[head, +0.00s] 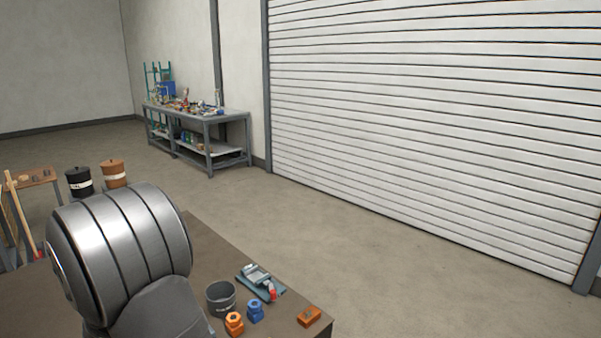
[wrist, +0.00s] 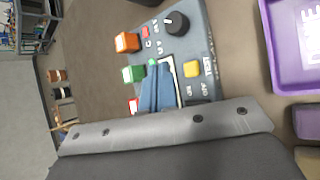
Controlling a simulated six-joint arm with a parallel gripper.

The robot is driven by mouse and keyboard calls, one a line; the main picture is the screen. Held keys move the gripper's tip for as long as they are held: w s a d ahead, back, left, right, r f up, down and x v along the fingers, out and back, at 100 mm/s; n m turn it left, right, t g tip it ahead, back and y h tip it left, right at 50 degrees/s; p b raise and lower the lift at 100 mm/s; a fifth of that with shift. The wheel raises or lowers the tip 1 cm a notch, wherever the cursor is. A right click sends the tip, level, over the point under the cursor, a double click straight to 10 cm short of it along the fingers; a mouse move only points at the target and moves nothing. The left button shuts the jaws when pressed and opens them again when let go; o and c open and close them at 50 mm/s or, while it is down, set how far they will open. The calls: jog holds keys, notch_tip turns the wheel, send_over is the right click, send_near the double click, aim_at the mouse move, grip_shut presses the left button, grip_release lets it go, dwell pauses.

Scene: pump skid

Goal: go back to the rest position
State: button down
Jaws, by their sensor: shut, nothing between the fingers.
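My gripper (wrist: 158,70) shows in the wrist view, its blue-grey fingers together and nothing between them. I cannot tell how far the fingertips are from the panel. In the head view my gripper is not seen; a part of my arm fills the lower left.
A purple tray (wrist: 274,58) lies right of the panel. In the head view, the brown table (head: 215,250) holds a dark cup (head: 221,299), orange (head: 234,323) and blue (head: 255,311) fittings, a teal item (head: 262,282) and an orange block (head: 309,316).

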notch_tip(320, 180, up, 11)
jog(key=w+m+g+y, duration=0.1)
jog(key=m+g, duration=0.8)
jog(key=m, duration=0.7)
jog(key=shift+r, duration=0.15)
dwell(1.2)
jog(key=shift+d, duration=0.1)
